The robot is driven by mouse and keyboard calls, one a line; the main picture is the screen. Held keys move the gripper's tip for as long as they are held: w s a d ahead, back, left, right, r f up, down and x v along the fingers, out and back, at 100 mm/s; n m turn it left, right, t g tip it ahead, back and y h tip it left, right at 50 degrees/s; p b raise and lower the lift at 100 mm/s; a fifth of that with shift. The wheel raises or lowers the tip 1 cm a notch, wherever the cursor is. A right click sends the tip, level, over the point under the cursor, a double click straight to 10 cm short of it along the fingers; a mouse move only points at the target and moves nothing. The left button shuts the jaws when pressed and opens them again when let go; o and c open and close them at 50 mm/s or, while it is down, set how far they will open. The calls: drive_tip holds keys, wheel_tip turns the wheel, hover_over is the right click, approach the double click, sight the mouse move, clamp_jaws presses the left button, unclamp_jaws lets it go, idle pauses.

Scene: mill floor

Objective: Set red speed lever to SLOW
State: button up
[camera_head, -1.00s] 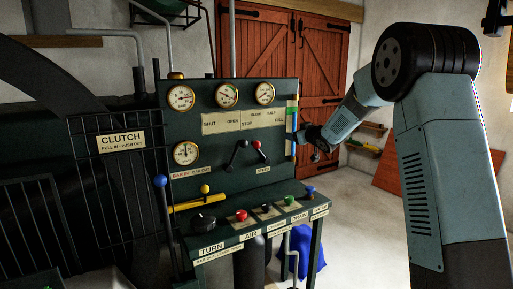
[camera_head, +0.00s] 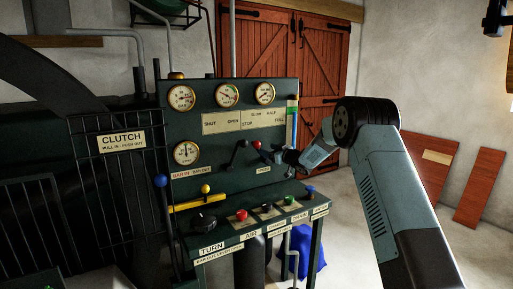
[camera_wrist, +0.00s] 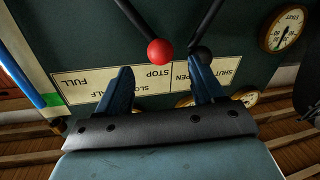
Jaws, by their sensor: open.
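The red speed lever is a dark rod with a red ball knob (camera_head: 257,145) on the green panel. It leans up and left, toward the STOP end of its scale plate (camera_head: 264,118). In the wrist view, which is upside down, the red knob (camera_wrist: 160,52) shows beside the word STOP, ahead of and between my fingertips. My gripper (camera_wrist: 163,76) is open, with its two blue fingers apart and nothing held. In the head view my gripper (camera_head: 277,153) is just right of the red knob; contact cannot be told.
A black-knobbed lever (camera_head: 242,144) stands close left of the red one; its knob (camera_wrist: 200,53) is near one finger in the wrist view. Gauges (camera_head: 226,95) sit above. A shelf below carries several coloured knobs (camera_head: 241,215). A blue-green vertical tube (camera_head: 292,125) edges the panel's right side.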

sight(257, 146)
drive_tip(key=x, duration=0.8)
drive_tip(key=shift+w+a, duration=0.25)
drive_tip(key=shift+a, duration=0.05)
drive_tip(key=shift+f, duration=0.1)
clamp_jaws()
